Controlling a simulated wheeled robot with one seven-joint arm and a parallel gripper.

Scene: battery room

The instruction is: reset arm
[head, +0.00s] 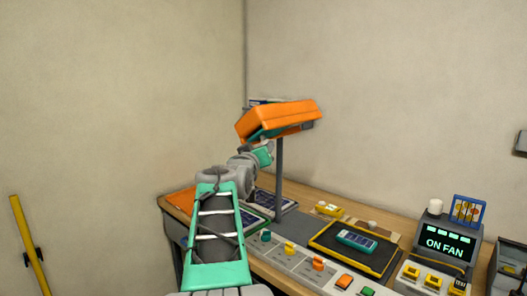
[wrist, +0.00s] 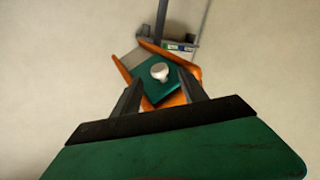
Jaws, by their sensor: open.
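My arm (head: 216,235) rises from the bottom of the head view, over the left end of the desk. My gripper (head: 266,152) is raised just below an orange lamp-like head (head: 278,118) on a grey post (head: 279,170); its fingers are hard to make out there. In the wrist view my gripper (wrist: 159,77) shows two dark fingers spread apart, with nothing visibly held. Beyond them is the orange head's underside (wrist: 191,88), with a green plate and a pale round knob (wrist: 159,71). I cannot tell whether the fingers touch it.
A yellow pole (head: 28,245) leans at left. Bare wall surrounds the orange head.

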